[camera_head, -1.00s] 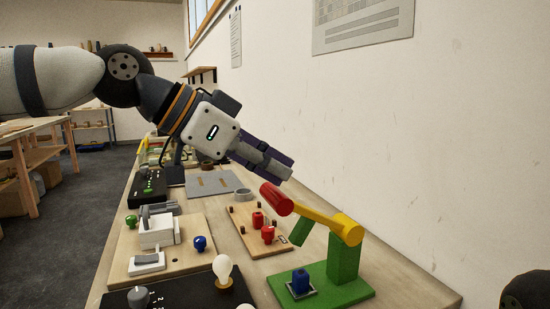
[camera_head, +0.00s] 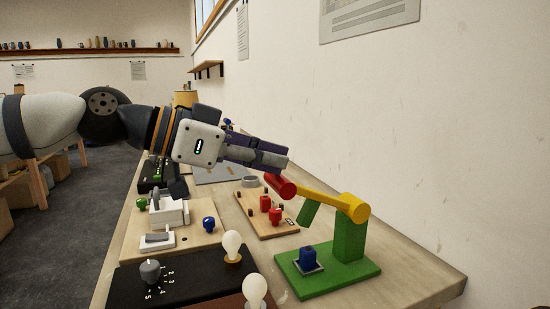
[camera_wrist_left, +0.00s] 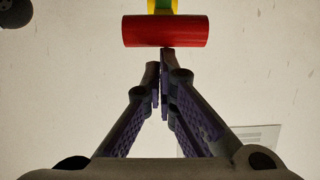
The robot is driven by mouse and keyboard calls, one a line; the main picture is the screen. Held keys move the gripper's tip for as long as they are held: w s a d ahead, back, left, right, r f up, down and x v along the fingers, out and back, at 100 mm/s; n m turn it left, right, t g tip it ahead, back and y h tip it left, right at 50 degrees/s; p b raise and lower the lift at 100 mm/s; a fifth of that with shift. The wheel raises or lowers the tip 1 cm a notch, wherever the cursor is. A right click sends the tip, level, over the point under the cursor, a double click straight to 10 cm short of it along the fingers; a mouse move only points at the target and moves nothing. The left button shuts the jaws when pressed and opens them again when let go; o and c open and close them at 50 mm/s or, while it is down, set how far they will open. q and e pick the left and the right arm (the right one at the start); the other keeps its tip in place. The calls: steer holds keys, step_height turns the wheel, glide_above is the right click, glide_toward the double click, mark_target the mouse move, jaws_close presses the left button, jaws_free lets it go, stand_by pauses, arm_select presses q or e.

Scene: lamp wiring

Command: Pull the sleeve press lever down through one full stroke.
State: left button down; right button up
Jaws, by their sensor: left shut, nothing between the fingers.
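The sleeve press has a green base (camera_head: 330,276) and post (camera_head: 350,240), a yellow lever arm (camera_head: 325,200) and a red cylindrical handle (camera_head: 281,186). The lever slopes gently up to the left from its pivot. A blue block (camera_head: 308,257) sits on the base beneath a green ram (camera_head: 309,213). My left gripper (camera_head: 284,163) is shut and empty, its tips just above the red handle. In the left wrist view the closed fingertips (camera_wrist_left: 163,62) are at the edge of the red handle (camera_wrist_left: 165,31); I cannot tell whether they touch. My right gripper is not in view.
A wooden board with red knobs (camera_head: 266,215) lies left of the press. A white clamp fixture (camera_head: 168,212), a black dial panel (camera_head: 180,275) and bulbs (camera_head: 232,246) stand nearer the left. The wall (camera_head: 440,130) rises close on the right.

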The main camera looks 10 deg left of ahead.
arm_select(q)
step_height(320, 180, down, 7)
steer(key=s+a+h+b, duration=0.1)
steer(key=a+b, duration=0.1)
steer(key=b, duration=0.1)
steer(key=shift+s+a+r+t, duration=0.2)
steer(key=shift+a+t, duration=0.1)
steer(key=shift+t, duration=0.1)
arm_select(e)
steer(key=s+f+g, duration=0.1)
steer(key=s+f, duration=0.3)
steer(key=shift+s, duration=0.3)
arm_select(q)
steer(key=shift+r, duration=0.1)
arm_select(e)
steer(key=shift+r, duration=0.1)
